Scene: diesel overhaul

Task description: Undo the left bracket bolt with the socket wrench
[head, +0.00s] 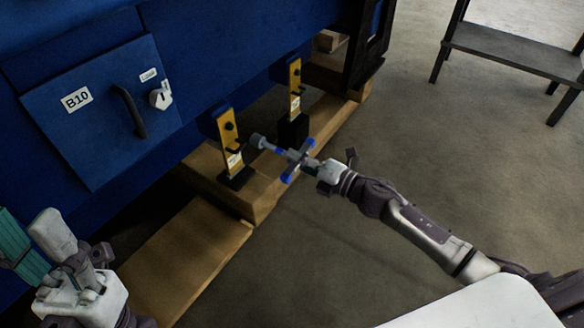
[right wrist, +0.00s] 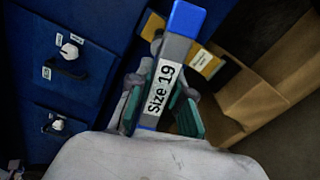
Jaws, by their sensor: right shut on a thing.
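The yellow left bracket (head: 230,142) stands upright on a black foot at the blue engine's base, with dark bolts on its face. My right gripper (head: 308,163) is shut on the socket wrench (head: 277,149), which has a cross handle with blue ends. Its grey socket end points left at the left bracket, close to the lower bolt (head: 237,149); I cannot tell if they touch. In the right wrist view the wrench handle (right wrist: 165,85), labelled "Size 19", lies between the green-padded fingers (right wrist: 160,115). My left gripper (head: 65,255) is at lower left, partly cut off; its opening is unclear.
A second yellow bracket (head: 294,88) stands further back on the wooden beam (head: 262,190). A blue panel marked B10 (head: 100,115) has a handle and a white knob. A dark low table (head: 515,50) stands at the upper right.

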